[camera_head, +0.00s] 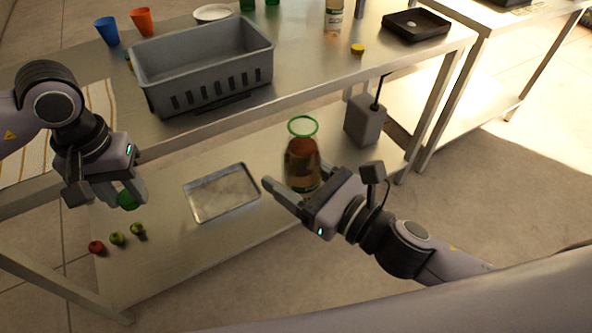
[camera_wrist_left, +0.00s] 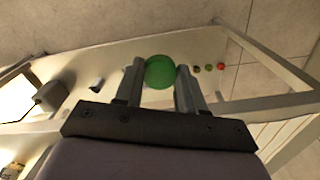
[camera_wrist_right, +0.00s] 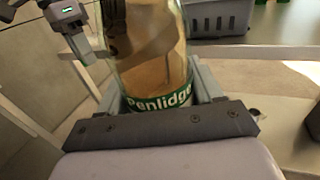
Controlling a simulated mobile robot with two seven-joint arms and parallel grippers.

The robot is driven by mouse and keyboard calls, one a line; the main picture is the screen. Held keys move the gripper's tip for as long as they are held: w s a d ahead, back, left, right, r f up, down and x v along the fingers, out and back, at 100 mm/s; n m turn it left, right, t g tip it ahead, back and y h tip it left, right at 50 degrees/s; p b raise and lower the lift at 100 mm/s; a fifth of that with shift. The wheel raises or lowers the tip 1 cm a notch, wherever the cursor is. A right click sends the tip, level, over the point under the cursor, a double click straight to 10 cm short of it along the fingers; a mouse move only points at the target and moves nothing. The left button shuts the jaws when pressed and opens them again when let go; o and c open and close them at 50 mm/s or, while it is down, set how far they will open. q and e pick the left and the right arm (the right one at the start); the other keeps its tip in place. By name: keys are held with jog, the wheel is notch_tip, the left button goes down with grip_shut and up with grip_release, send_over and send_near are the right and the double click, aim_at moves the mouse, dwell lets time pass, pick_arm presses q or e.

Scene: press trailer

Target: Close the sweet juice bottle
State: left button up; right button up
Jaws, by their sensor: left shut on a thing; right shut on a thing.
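The juice bottle (camera_head: 302,160) is clear with brownish contents and a green ring at its open mouth. My right gripper (camera_head: 292,193) is shut on it and holds it upright in front of the table. In the right wrist view the bottle (camera_wrist_right: 150,60) fills the space between the fingers, with "Penlidge" on a green band. My left gripper (camera_head: 122,197) is shut on a round green lid (camera_head: 127,200), off to the left of the bottle and apart from it. In the left wrist view the lid (camera_wrist_left: 160,72) sits between the two fingertips.
A grey crate (camera_head: 205,65) stands on the metal table. Blue (camera_head: 107,31) and orange (camera_head: 142,21) cups, a plate (camera_head: 213,13), a yellow lid (camera_head: 357,49) and a black tray (camera_head: 415,25) are there too. The lower shelf holds a metal tray (camera_head: 221,192) and several small fruits (camera_head: 117,238).

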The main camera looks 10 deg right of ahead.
pick_arm(q)
jog(key=w+d+r+m, duration=0.2)
jog(key=w+d+r, duration=0.1)
jog(key=d+r, duration=0.45)
notch_tip(320, 180, up, 16)
jog(key=m, duration=0.5)
send_over(302, 117)
jog(key=shift+d+f, duration=0.1)
jog(key=shift+f, duration=0.05)
jog(key=shift+f, duration=0.1)
jog(key=shift+f, duration=1.95)
jog(key=shift+f, duration=0.9)
